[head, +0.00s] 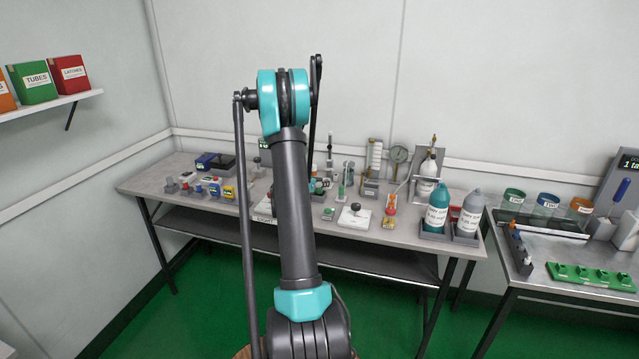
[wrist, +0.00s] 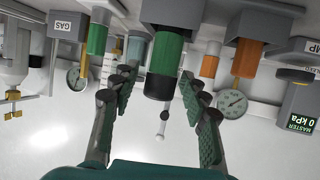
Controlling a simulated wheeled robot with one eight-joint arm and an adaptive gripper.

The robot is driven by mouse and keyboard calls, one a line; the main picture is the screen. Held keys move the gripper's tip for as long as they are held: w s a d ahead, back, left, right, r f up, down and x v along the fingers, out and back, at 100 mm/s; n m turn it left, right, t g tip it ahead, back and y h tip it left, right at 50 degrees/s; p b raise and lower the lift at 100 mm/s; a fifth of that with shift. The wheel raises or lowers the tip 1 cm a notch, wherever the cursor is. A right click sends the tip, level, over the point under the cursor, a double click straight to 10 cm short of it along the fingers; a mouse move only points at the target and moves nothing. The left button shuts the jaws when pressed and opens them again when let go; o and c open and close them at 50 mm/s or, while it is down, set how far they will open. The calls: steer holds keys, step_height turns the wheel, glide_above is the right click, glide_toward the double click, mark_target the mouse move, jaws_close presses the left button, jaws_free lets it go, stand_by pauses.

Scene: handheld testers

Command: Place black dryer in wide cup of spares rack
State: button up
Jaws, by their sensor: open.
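My gripper (wrist: 158,80) is open in the wrist view, its two fingers spread on the left and right of the frame. A cylinder with a green band and a black end (wrist: 162,85) shows between the fingertips, with clear gaps on both sides. It may be the black dryer, but I cannot tell for sure. Nothing is held. In the head view my arm stands in front of the bench and hides my gripper and part of the bench behind it. I cannot pick out the spares rack or its wide cup.
The grey bench (head: 150,183) bears small testers, a dial gauge (head: 398,153), a teal bottle (head: 437,212) and a grey bottle (head: 469,213). In the wrist view a smaller green cylinder (wrist: 97,40), an orange cylinder (wrist: 247,58) and a gauge (wrist: 232,104) flank the fingers.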

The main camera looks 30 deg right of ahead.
steer(key=shift+r, duration=0.1)
steer(key=shift+a+r, duration=0.15)
steer(key=shift+a, duration=0.1)
steer(key=v, duration=1.1)
steer(key=shift+s+a, duration=0.2)
steer(key=shift+s, duration=0.1)
steer(key=s+a+f+n+y, duration=0.2)
steer(key=s+a+n+y, duration=0.4)
steer(key=s+a, duration=0.8)
steer(key=s+a+f+n+g+y, duration=0.1)
steer(key=s+a+f+n+y, duration=0.2)
steer(key=s+a, duration=1.1)
steer(key=a+n+y, duration=0.3)
steer(key=a, duration=0.1)
steer(key=shift+s+n, duration=0.25)
steer(key=shift+n, duration=0.15)
steer(key=shift+a, duration=0.15)
